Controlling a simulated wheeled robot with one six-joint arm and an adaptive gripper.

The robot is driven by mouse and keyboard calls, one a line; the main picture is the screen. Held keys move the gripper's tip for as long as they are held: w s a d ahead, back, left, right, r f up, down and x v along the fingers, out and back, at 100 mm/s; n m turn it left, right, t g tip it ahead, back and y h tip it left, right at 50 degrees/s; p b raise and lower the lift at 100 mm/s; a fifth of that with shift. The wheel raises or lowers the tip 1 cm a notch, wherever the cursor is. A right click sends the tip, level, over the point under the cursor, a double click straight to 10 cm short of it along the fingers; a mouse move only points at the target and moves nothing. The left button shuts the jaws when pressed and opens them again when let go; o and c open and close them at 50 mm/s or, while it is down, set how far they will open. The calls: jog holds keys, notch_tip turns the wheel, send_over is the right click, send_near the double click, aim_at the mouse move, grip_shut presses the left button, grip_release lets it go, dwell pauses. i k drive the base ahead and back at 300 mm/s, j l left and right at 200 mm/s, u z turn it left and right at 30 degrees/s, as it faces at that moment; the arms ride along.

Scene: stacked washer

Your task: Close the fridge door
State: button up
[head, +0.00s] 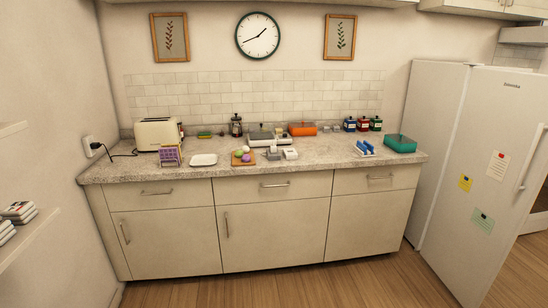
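A tall white fridge (434,150) stands at the right, beside the end of the counter. Its door (482,150) appears swung out toward me from its left edge, with its outer face turned to me. A long vertical handle (532,158) is near the door's right edge. Yellow, white and green notes are stuck on the door. The inside of the fridge is hidden behind the door. How wide the gap is cannot be seen. My gripper is not in view.
A counter (325,172) with closed drawers and cabinets runs along the back wall. A toaster (158,133), an orange box (302,129), a teal box (399,144) and other small items stand on it. Wooden floor (340,285) in front is clear. Shelves (28,235) are at left.

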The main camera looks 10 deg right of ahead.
aim_at(497, 169)
jog(key=i+z, duration=0.45)
jog(key=i+j+z, duration=0.4)
jog(key=i, duration=0.25)
jog(key=i+j+z, duration=1.3)
jog(key=j, duration=0.35)
jog(key=i+l+z, duration=0.15)
jog(key=i+z, duration=0.25)
jog(key=i, duration=0.15)
